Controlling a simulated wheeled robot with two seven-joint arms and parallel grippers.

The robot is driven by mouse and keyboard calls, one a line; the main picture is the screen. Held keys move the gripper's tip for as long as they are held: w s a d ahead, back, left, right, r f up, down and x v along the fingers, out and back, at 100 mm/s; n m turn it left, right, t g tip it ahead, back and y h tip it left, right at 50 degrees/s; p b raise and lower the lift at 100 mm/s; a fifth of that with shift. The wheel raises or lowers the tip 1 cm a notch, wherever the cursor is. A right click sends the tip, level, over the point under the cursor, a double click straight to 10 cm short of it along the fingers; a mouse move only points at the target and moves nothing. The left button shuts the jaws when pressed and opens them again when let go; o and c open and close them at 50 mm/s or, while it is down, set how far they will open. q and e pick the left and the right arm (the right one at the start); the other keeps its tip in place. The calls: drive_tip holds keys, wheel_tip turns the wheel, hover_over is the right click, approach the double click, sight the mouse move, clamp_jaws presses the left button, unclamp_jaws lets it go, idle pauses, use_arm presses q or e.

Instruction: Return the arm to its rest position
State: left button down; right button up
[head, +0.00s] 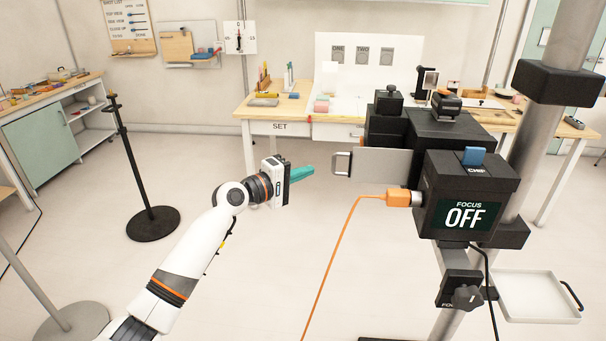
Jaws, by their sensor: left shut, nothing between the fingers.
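My left arm comes in from the bottom left, and its gripper (301,173) points right, toward the black camera rig. Its teal fingers are shut with nothing between them. The gripper is apart from the rig, left of the metal plate with a handle (372,163). The black box (470,190) at the rig's front reads "FOCUS OFF" and has a blue piece (474,156) on top. An orange plug (400,198) is in the box's left side, and its cable hangs to the floor. My right gripper is not in view.
A grey pole (565,60) carries the rig on the right, with a white tray (537,297) low beside it. A black stand (130,165) stands on the left. A wooden table marked SET (280,127) is behind. The floor between stand and cable is clear apart from my arm.

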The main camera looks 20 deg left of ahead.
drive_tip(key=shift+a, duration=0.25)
